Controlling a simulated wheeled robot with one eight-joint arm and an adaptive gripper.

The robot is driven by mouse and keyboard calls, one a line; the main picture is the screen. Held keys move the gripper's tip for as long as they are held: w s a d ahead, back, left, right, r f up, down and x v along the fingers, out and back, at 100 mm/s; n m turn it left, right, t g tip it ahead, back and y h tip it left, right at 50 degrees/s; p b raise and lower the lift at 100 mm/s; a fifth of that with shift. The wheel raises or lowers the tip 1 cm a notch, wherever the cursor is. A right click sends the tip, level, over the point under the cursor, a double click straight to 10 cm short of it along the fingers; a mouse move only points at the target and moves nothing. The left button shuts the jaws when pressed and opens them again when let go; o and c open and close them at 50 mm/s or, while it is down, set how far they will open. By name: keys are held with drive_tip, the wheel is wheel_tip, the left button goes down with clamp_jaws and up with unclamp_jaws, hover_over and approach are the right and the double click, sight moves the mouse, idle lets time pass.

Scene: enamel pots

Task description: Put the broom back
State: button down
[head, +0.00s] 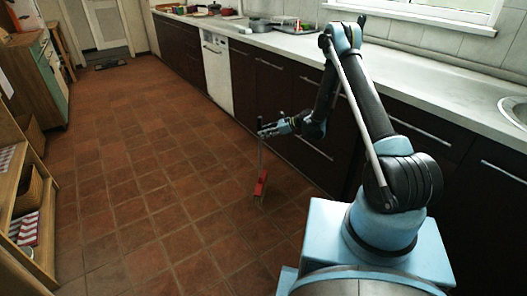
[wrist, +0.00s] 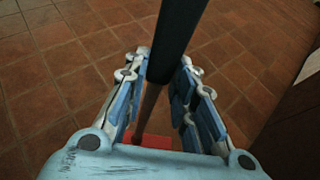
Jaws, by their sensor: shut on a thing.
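The broom (head: 260,186) has a red head with pale bristles and a thin upright handle. It stands near the right-hand cabinets, its bristles at or just above the tiled floor; I cannot tell whether they touch. My gripper (head: 266,129) is shut on the upper part of the handle. In the wrist view, the dark handle (wrist: 175,38) runs between the two blue-padded fingers of my gripper (wrist: 162,80). Part of the red head (wrist: 150,141) shows below, behind the gripper's palm. The broom's resting place cannot be made out.
Dark cabinets (head: 262,85) and a white dishwasher (head: 217,75) line the right side under a pale counter (head: 290,45). A wooden shelf (head: 22,200) with baskets and a cupboard (head: 38,75) stand at left. The tiled floor (head: 130,160) between is clear. A dark mat (head: 110,65) lies by the far door.

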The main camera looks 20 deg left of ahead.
drive_tip(key=shift+f, duration=2.8)
drive_tip(key=c, duration=1.3)
unclamp_jaws()
drive_tip(key=v, duration=1.2)
drive_tip(key=shift+r, duration=0.1)
